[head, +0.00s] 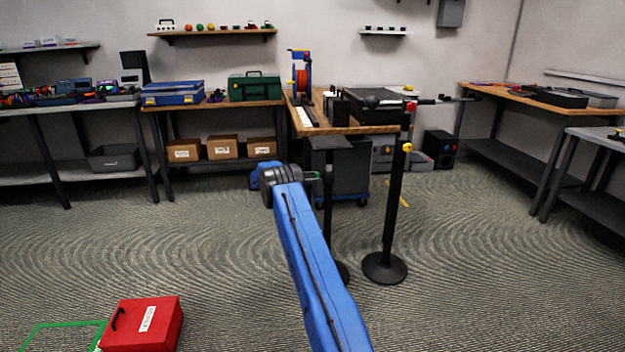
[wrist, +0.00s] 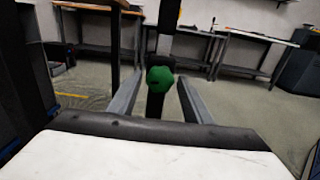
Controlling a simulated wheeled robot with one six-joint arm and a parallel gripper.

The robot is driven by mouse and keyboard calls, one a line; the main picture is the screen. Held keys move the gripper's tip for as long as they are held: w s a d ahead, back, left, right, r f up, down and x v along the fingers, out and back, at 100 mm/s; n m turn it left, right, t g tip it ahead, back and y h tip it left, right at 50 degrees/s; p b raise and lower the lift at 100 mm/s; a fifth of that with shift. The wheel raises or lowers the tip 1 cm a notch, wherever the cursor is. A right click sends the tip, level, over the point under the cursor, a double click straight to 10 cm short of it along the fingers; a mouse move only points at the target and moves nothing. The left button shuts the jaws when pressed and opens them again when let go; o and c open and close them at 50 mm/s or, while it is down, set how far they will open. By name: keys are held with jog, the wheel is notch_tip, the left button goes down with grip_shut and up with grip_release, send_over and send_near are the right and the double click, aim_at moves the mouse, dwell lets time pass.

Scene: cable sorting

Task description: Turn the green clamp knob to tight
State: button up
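The green clamp knob (wrist: 160,79) is round and sits on a dark upright post (wrist: 158,104) in the middle of the wrist view. My gripper (wrist: 160,84) is open, with one grey finger on each side of the knob and a gap to it on both sides. I cannot tell how far the fingertips reach past the knob. In the head view my gripper (head: 311,177) is at the near black stand (head: 328,205), and the knob is mostly hidden there. No mark for the knob's tightness can be read.
A second black stand (head: 394,210) with a yellow knob (head: 407,147) and a red knob (head: 411,106) is just to the right. A wooden bench (head: 350,128) is behind. A red box (head: 143,324) lies on the floor at front left. Open carpet surrounds the stands.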

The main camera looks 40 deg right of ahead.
jog(key=c, duration=0.7)
jog(key=shift+c, duration=0.2)
jog(key=shift+m, duration=0.3)
jog(key=m, duration=1.9)
jog(key=shift+w, duration=0.15)
jog(key=shift+m, duration=0.3)
jog(key=o, duration=1)
jog(key=shift+a, duration=0.1)
